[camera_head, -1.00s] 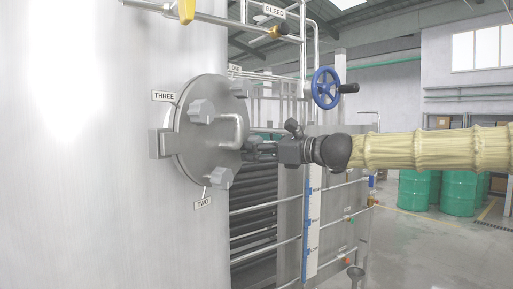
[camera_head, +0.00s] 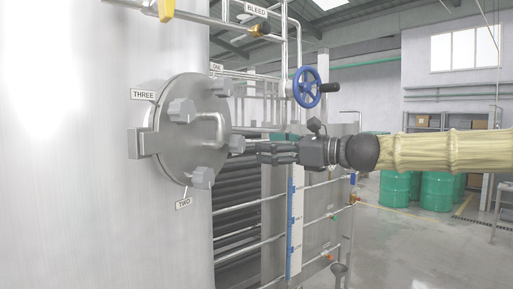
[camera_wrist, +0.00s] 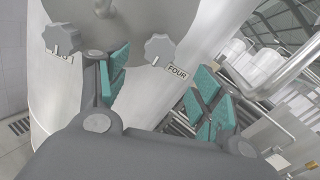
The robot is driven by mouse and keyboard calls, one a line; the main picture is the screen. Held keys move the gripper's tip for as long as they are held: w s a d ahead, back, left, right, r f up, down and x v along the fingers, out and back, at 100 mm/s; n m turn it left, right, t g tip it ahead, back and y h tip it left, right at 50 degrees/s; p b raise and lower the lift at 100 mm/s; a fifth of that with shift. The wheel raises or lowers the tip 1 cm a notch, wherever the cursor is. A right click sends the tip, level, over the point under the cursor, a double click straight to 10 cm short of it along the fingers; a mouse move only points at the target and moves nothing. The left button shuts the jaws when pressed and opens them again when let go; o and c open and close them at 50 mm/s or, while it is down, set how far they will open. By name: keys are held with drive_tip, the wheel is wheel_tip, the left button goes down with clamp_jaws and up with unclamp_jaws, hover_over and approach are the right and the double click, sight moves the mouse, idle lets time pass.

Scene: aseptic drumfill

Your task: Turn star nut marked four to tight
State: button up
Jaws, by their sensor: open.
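The star nut marked four (camera_wrist: 160,48) is a grey lobed knob on the round hatch lid (camera_wrist: 95,18) in the wrist view. Its FOUR label (camera_wrist: 177,73) hangs just beside it. My gripper (camera_wrist: 158,78) is open, with teal finger pads on either side of the nut's lower area, apart from it and empty. In the head view my gripper (camera_head: 259,152) stands to the right of the hatch lid (camera_head: 180,148), a short gap off its edge. A small grey knob (camera_head: 237,144), seemingly nut four, shows edge-on between them.
Star nuts three (camera_head: 181,110), two (camera_head: 201,177) and one (camera_head: 222,87) sit around the lid, with a bent handle (camera_head: 222,130). A blue handwheel (camera_head: 306,88) is above my gripper. Pipes and a level gauge (camera_head: 295,220) stand below it.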

drive_tip(key=shift+v, duration=1.1)
